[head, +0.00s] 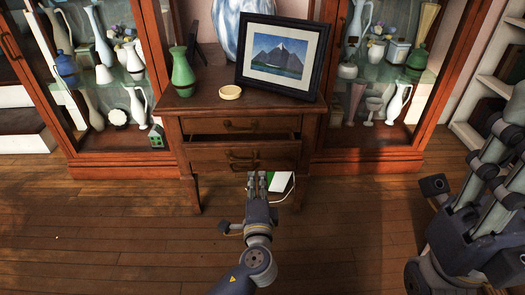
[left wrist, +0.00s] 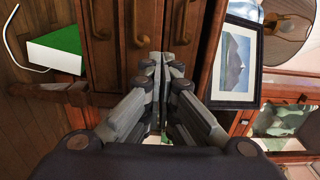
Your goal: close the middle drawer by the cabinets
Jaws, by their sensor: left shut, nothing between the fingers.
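The wooden drawer chest stands between the two glass cabinets. Its middle drawer (head: 272,152) is pulled out; a dark gap shows above its front, below the top drawer (head: 275,125). In the left wrist view the middle drawer's handle (left wrist: 138,22) shows sideways, just beyond the fingers. My left gripper (head: 257,177) is shut and empty, low in front of the chest; it also shows in the left wrist view (left wrist: 161,62). I cannot tell whether its tips touch the drawer front. My right gripper (head: 500,135) is at the right edge, partly cut off, far from the chest.
On the chest top stand a green vase (head: 183,75), a round yellowish lid (head: 230,92) and a framed mountain picture (head: 280,60). A white and green box (head: 280,181) with a cable lies on the floor beneath. Glass cabinets with vases flank the chest. The floor at left is clear.

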